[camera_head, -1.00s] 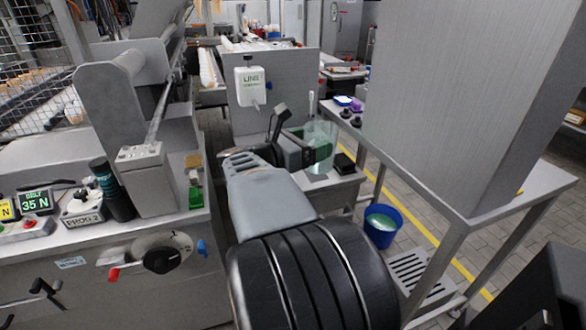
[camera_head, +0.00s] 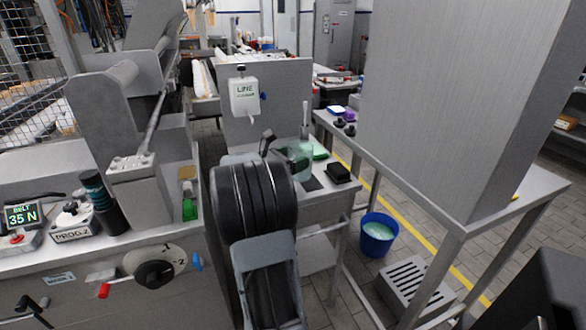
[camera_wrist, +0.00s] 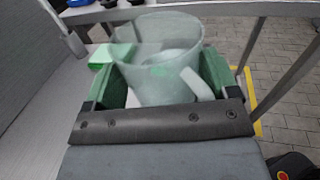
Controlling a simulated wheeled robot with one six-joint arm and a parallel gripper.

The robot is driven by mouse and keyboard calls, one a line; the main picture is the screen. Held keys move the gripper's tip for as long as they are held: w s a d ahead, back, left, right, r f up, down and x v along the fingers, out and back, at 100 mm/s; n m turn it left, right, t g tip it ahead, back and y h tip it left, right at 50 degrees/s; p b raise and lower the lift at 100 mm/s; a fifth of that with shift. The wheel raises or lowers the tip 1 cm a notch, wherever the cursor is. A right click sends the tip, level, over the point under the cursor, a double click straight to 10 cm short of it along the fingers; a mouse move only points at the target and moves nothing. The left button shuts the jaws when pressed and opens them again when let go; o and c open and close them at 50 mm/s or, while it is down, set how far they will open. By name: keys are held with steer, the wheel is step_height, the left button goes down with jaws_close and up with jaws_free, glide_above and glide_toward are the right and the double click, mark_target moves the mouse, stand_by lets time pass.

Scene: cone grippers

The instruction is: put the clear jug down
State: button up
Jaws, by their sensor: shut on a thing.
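The clear jug (camera_wrist: 160,75) is a translucent, pale cup with a handle at its lower right in the wrist view. My gripper (camera_wrist: 160,88) has green finger pads on both sides of the jug and is shut on it. In the head view the jug (camera_head: 303,156) shows faintly at the small steel table (camera_head: 330,198), beyond my arm. My arm hides most of my gripper there. I cannot tell whether the jug's base touches the table.
A black block (camera_head: 337,172) and a green item (camera_head: 320,152) are close to the jug on the right. A white dispenser (camera_head: 245,98) hangs on the panel behind. A blue bucket (camera_head: 377,234) stands on the floor. A large grey cabinet (camera_head: 455,95) is to the right.

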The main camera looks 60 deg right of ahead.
steer(key=shift+w+d+f, duration=0.2)
steer(key=shift+f, duration=1.6)
steer(key=shift+f+b, duration=0.2)
steer(key=shift+b, duration=0.35)
steer(key=o, duration=1.1)
steer(key=shift+r, duration=0.15)
steer(key=shift+a+r+p, duration=0.15)
steer(key=shift+p, duration=0.3)
steer(key=v, duration=1.1)
steer(key=shift+w+a, duration=0.15)
steer(key=shift+a, duration=0.2)
